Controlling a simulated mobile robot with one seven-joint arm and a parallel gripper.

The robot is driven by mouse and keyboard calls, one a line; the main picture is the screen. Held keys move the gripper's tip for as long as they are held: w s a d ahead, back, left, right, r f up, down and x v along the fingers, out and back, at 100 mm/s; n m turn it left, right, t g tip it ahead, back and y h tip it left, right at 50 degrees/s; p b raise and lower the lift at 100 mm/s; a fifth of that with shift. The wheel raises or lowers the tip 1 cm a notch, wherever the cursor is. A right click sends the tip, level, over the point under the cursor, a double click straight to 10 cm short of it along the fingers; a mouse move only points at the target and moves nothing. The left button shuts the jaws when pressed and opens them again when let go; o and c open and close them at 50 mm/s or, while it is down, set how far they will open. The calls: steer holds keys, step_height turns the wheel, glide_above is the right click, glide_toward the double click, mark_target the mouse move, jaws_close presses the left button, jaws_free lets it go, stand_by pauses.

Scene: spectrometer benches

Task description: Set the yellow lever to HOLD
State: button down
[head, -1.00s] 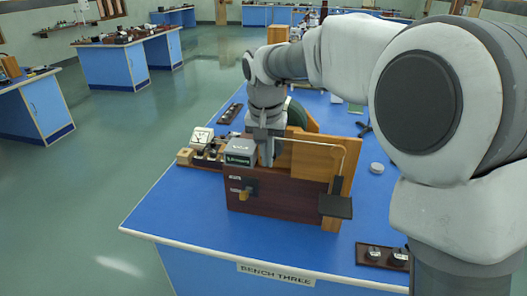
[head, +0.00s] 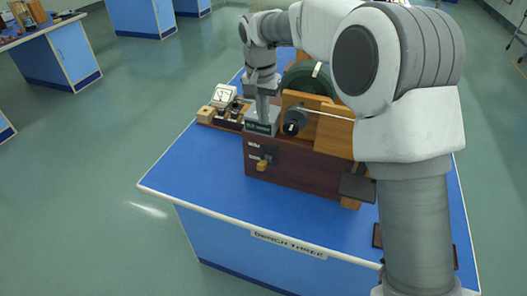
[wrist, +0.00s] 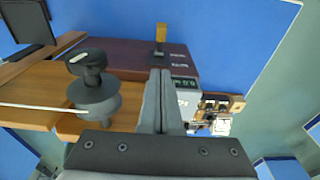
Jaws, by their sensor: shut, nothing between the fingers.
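The yellow lever (head: 262,164) sticks out of the front of a dark red-brown wooden box (head: 300,172). It stands beside the lower of two small white labels, whose words are too small to read. The lever also shows in the wrist view (wrist: 160,34), at the top middle beyond my fingertips. My gripper (head: 263,118) points down at the box's left end, above and behind the lever, close to a grey block with a green display (head: 260,130). In the wrist view my gripper (wrist: 161,74) is shut, its fingers together and empty, apart from the lever.
A black knob (head: 294,127) with a pale rod is right of my gripper. A dark green wheel (head: 305,78) stands behind. A black plate (head: 356,187) juts at the box's right. A meter board (head: 225,98) lies left. The blue bench top (head: 215,185) in front is clear.

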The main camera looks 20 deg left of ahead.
glide_above(263, 162)
steer(key=w, duration=0.1)
step_height(263, 162, down, 10)
steer(key=shift+w+d+p, duration=0.1)
steer(key=shift+p, duration=0.25)
steer(key=shift+s+f, duration=0.25)
steer(key=shift+f, duration=0.35)
steer(key=shift+s+f, duration=0.25)
steer(key=shift+f, duration=0.3)
steer(key=shift+s+f, duration=0.3)
steer(key=shift+f, duration=0.4)
steer(key=shift+f, duration=0.1)
